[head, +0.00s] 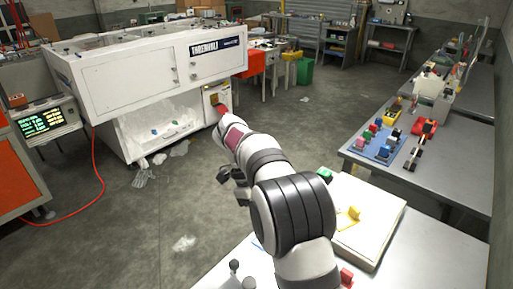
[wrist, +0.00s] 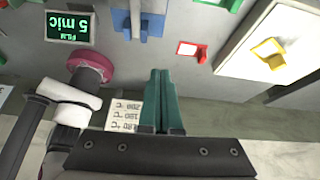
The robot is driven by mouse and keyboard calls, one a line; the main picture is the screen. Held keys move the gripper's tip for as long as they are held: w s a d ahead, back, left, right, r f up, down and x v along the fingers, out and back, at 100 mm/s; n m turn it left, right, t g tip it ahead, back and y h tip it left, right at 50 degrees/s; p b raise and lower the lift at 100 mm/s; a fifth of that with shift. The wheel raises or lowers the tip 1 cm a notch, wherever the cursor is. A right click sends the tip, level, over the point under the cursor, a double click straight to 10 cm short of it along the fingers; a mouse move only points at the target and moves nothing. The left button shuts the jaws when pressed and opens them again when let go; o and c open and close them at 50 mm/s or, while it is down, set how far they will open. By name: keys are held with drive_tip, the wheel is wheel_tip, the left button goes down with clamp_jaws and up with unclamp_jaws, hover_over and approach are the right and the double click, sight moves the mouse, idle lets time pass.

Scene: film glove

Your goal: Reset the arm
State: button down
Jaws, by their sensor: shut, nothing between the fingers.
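My gripper (wrist: 160,74) shows in the wrist view as two teal fingers lying together, with nothing between them. The fingertips lie in front of a grey surface; I cannot tell whether they touch it. In the head view my arm reaches from the bottom edge toward the white machine, and I cannot make out the fingers there.
A white machine (head: 100,88) stands at left. A grey bench (head: 440,180) with colored parts stands at right. A yellow piece (head: 352,213) sits on a pale slab (head: 375,235) near my arm. The wrist view shows a small display (wrist: 68,27) and a red-framed piece (wrist: 190,49). Open floor lies mid-room.

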drive_tip(key=s+d+r+n+y, duration=0.2)
drive_tip(key=s+r+n, duration=0.3)
drive_tip(key=s+n, duration=0.25)
drive_tip(key=s+a+f+n+t+y, duration=0.1)
drive_tip(key=s+f+n+t+y, duration=0.1)
drive_tip(key=s+n, duration=0.4)
drive_tip(key=s+f+n+t+y, duration=0.2)
drive_tip(key=s+n, duration=0.5)
drive_tip(key=s, duration=0.6)
drive_tip(key=shift+a, duration=0.35)
